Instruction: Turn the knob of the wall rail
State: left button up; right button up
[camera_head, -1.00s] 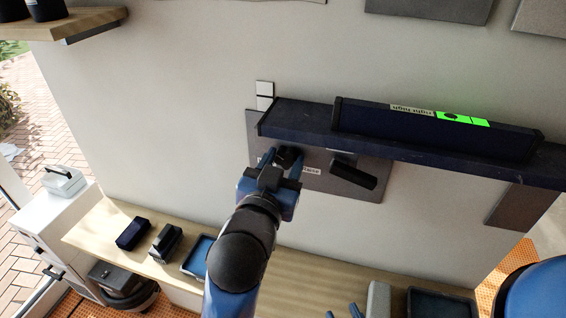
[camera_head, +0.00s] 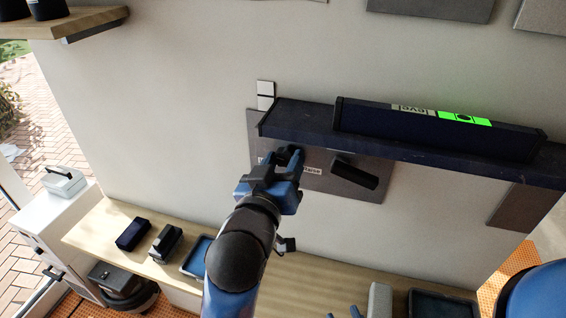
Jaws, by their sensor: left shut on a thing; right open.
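The wall rail (camera_head: 300,119) is a long dark blue ledge on the wall. A dark level (camera_head: 430,130) lies on it, with a lit green window (camera_head: 465,117) and a short word, seemingly "level", upside down beside it. Below the rail's left end is a grey plate (camera_head: 335,187) with a dark knob (camera_head: 291,153). My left gripper (camera_head: 287,160) is shut on the knob, its fingers partly hiding it. A dark bar-shaped handle (camera_head: 355,172) sticks out of the plate to the right.
A wooden bench (camera_head: 120,222) below carries dark blocks (camera_head: 133,234) and a blue tray (camera_head: 196,256). A white cabinet (camera_head: 40,222) stands at the left. A wooden shelf (camera_head: 90,20) is at the upper left. The wall left of the plate is bare.

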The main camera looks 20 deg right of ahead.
pick_arm(q)
jog(key=o, duration=1.1)
jog(key=shift+c, duration=0.2)
jog(key=shift+s+a, duration=0.3)
jog(key=shift+s, duration=0.1)
jog(key=p+v, duration=0.9)
jog(key=v, duration=0.1)
jog(key=shift+p, duration=0.3)
jog(key=shift+w, duration=0.1)
